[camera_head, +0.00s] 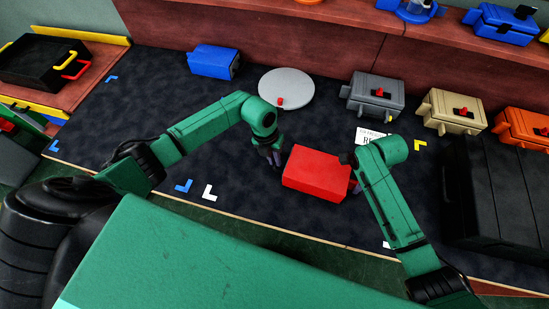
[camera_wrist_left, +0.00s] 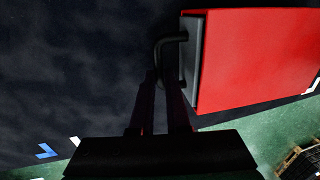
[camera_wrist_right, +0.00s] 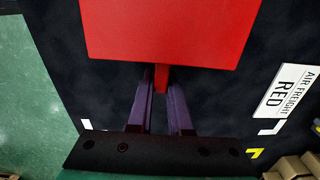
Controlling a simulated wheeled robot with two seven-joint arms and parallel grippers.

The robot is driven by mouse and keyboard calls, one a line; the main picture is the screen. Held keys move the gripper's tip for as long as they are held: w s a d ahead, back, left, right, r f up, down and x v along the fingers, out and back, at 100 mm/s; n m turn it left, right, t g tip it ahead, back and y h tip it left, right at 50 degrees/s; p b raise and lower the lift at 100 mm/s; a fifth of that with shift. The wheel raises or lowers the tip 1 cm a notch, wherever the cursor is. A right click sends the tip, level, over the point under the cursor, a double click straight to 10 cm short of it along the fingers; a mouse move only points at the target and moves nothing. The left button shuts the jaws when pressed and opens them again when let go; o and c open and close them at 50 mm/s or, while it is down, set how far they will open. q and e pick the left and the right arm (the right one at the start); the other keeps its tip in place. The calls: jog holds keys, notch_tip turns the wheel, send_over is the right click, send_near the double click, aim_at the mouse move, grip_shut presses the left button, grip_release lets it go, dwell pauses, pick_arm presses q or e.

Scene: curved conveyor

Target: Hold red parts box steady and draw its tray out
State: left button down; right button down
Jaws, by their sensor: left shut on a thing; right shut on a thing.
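The red parts box (camera_head: 314,173) rests on the dark mat in front of me; it fills the upper right of the left wrist view (camera_wrist_left: 255,60) and the top of the right wrist view (camera_wrist_right: 168,28). Its grey tray front (camera_wrist_left: 192,55) with a dark handle (camera_wrist_left: 165,42) faces my left gripper. My left gripper (camera_head: 278,161) is shut on that handle. No gap shows between the tray front and the box. My right gripper (camera_head: 355,187) is shut on a red tab (camera_wrist_right: 161,78) on the box's opposite side; the arm partly hides this in the head view.
A grey round plate (camera_head: 287,90) and a blue box (camera_head: 213,62) lie behind. Grey (camera_head: 374,97), tan (camera_head: 452,112) and orange (camera_head: 524,127) boxes stand at the back right. A large black case (camera_head: 497,200) stands right of my right arm. The mat left of the red box is clear.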

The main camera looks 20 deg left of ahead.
dwell(0.7)
pick_arm(q)
jog(key=a, duration=1)
jog(key=shift+a, duration=0.2)
pick_arm(e)
jog(key=shift+d, duration=0.1)
pick_arm(q)
jog(key=c, duration=0.9)
grip_release()
jog(key=shift+d, duration=0.1)
jog(key=r, duration=0.4)
jog(key=a+r, duration=0.1)
jog(key=r, duration=0.3)
jog(key=a+r, duration=0.1)
jog(key=r, duration=0.3)
